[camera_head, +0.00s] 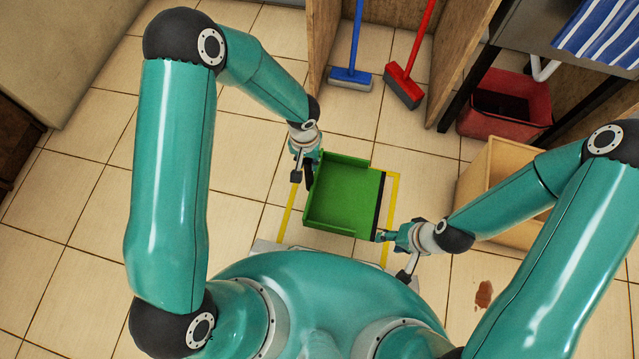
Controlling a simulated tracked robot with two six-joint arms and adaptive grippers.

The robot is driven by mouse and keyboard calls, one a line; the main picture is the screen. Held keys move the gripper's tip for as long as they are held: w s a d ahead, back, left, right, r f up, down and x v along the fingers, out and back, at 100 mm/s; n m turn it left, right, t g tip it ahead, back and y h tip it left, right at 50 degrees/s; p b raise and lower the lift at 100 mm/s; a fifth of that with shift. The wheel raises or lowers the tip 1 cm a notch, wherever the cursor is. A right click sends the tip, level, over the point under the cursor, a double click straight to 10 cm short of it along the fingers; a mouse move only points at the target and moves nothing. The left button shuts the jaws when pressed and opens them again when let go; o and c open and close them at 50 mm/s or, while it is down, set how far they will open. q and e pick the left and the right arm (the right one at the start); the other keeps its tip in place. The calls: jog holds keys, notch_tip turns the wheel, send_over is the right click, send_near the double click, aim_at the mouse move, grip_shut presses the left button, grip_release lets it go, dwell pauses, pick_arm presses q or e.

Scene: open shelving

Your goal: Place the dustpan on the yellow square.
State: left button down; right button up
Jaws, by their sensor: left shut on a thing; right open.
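The green dustpan (342,194) is in the middle of the head view, with its open, dark-edged side facing right. It overlaps the yellow square outline (393,195), whose lines show on its left and right. I cannot tell whether the dustpan touches the floor. My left gripper (308,172) is shut on the dustpan at its left side; the exact grip is partly hidden. My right gripper (384,237) is open near the dustpan's lower right corner; whether it touches is unclear. My own body hides the near part of the square.
A blue broom (351,78) and a red broom (403,87) stand in the wooden shelving at the back. A red bin (506,105) and a tan box (490,168) stand at the right. A brown stain (484,294) marks the floor. The left floor is clear.

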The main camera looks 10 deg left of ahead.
pick_arm(q)
notch_tip(320, 180, down, 13)
jog(key=b, duration=0.4)
jog(key=shift+w+r, duration=0.1)
jog(key=shift+r, duration=0.15)
jog(key=c, duration=1.4)
grip_release()
jog(key=o, duration=0.5)
jog(key=shift+c, duration=0.2)
